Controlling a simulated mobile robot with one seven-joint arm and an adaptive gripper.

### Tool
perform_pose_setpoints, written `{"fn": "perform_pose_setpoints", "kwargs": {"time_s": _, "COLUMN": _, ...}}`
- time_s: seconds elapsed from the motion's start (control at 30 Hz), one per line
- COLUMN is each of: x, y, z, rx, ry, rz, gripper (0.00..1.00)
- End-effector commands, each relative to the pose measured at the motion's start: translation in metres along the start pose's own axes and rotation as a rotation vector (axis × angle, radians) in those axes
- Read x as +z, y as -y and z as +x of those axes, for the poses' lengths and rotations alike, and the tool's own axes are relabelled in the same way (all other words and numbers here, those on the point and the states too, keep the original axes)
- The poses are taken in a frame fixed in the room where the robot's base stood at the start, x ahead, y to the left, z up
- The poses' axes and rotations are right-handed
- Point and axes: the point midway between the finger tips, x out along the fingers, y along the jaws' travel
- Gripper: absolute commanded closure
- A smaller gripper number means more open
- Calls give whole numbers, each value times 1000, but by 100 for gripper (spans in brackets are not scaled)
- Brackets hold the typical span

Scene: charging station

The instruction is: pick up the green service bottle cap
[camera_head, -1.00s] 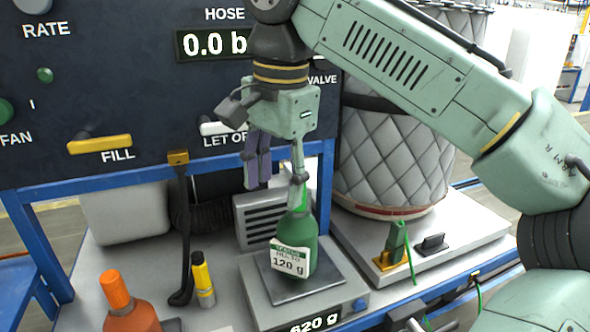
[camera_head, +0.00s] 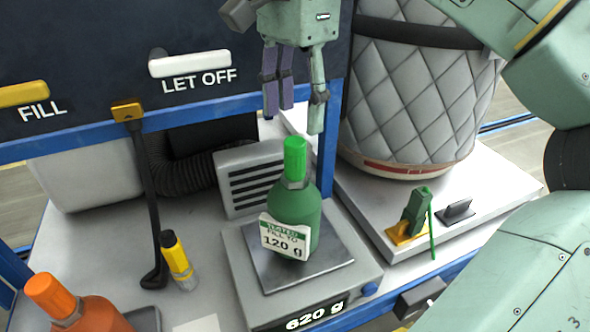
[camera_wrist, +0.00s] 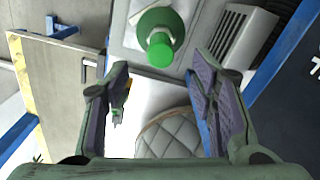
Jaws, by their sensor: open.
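The bright green cap (camera_head: 295,157) sits on top of the green service bottle (camera_head: 294,212), which stands upright on the scale plate and bears a "120 g" label. My gripper (camera_head: 293,122) is open and empty, just above and behind the cap in the head view, apart from it. In the wrist view the cap (camera_wrist: 160,50) shows from above, beyond the two spread fingers (camera_wrist: 160,88) and near the top of the picture. Nothing is between the fingers but the view of the bench and the quilted vessel.
The scale (camera_head: 240,291) reads 620 g. A quilted vessel (camera_head: 405,105) stands at the right, with a green clip (camera_head: 417,208) before it. A vented grey box (camera_head: 240,180) is behind the bottle. An orange-capped bottle (camera_head: 85,315) and a yellow-black marker (camera_head: 177,258) are at the left.

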Motion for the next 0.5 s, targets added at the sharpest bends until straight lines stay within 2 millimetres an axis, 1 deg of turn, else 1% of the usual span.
{"fn": "perform_pose_setpoints", "kwargs": {"time_s": 0.03, "x": 0, "y": 0, "z": 13, "rx": 0, "ry": 0, "rz": 0, "gripper": 49}}
{"fn": "perform_pose_setpoints", "kwargs": {"time_s": 0.23, "x": 0, "y": 0, "z": 25, "rx": -1, "ry": 0, "rz": -1, "gripper": 49}}
{"fn": "perform_pose_setpoints", "kwargs": {"time_s": 0.5, "x": 1, "y": 0, "z": 58, "rx": -1, "ry": 2, "rz": -5, "gripper": 49}}
